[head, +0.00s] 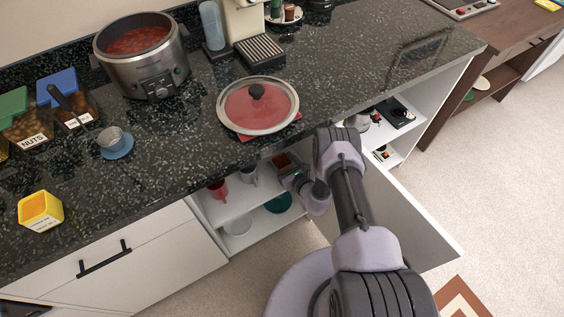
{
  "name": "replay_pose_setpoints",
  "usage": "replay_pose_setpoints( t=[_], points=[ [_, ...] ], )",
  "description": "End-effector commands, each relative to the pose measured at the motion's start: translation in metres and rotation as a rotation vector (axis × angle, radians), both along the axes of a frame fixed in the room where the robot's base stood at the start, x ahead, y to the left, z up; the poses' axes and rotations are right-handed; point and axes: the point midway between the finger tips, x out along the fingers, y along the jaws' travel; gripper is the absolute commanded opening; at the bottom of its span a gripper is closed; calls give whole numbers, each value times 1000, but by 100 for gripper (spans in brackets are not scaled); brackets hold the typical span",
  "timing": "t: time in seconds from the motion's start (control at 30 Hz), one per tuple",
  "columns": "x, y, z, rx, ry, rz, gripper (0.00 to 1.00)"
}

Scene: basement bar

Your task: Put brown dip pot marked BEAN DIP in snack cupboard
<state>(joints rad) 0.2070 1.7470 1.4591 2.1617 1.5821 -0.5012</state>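A small square brown pot (282,161) with reddish-brown contents shows just below the counter's front edge, at the mouth of an open cupboard (240,206). Its label cannot be read from here. My gripper (288,171) is at the pot and appears shut on it, though the fingertips are small and partly hidden. The cupboard has a white shelf with a red mug (218,189) and a grey mug (248,174). A white bowl (237,226) and a teal dish (278,203) are below. No snack label shows on this cupboard.
The open grey door (405,225) stands right of my arm. Another open compartment (395,116) holds dark items. The counter's front left is mostly clear.

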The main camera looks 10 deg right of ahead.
Motion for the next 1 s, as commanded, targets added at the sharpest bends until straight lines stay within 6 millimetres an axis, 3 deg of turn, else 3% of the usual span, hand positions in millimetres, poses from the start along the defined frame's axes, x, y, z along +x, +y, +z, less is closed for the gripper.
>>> replay_pose_setpoints(
  t=[0.37,0.7,0.83,1.0],
  points=[
    [0,0,8,0,0,0,78],
    [-82,-28,35,2,4,-4,78],
    [-102,-34,39,1,1,-3,78],
    [-110,-35,40,1,0,0,78]
  ],
)
